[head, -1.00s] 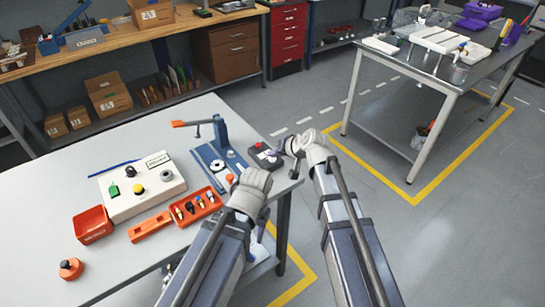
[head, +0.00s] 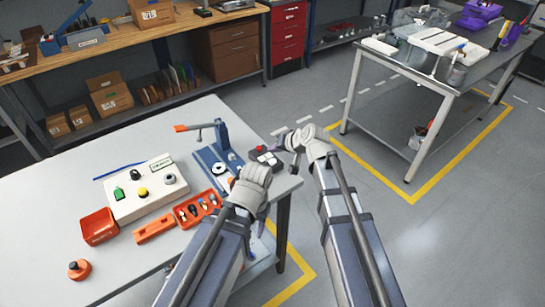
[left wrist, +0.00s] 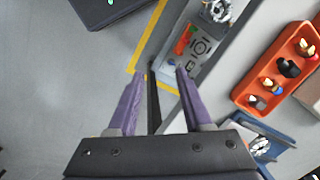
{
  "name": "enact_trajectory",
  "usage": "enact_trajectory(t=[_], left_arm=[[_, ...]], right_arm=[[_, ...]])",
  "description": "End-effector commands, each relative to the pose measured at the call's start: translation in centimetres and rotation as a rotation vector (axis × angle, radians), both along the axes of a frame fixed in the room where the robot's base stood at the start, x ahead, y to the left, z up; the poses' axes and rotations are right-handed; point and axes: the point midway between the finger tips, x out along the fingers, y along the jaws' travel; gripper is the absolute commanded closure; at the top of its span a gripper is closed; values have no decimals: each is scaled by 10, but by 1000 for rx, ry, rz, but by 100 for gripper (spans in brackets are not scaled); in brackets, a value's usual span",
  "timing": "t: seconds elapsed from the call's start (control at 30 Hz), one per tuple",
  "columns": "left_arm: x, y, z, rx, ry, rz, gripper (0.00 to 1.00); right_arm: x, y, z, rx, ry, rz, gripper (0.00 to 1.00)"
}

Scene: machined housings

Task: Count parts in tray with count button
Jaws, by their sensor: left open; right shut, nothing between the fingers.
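An orange tray (head: 180,220) with several small parts in its compartments lies near the table's front edge. It also shows at the right of the left wrist view (left wrist: 299,41).
A blue fixture (head: 207,157) with an orange-handled lever stands behind the tray. A white control box (head: 130,207), an orange bin (head: 99,228) and an orange knob-like part (head: 79,270) are at left. A second table (head: 375,95) stands across clear floor.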

Motion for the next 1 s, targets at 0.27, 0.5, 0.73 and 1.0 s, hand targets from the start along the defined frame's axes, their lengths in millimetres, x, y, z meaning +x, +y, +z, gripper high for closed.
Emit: enact_trajectory(t=[0.27,0.5,0.73,1.0], left_arm=[[0,0,28,0,0,0,50],[0,0,26,0,0,0,50],[0,0,26,0,0,0,50],[0,0,26,0,0,0,70]], right_arm=[[0,0,28,0,0,0,100],[0,0,26,0,0,0,100],[0,0,26,0,0,0,100],[0,0,26,0,0,0,100]])
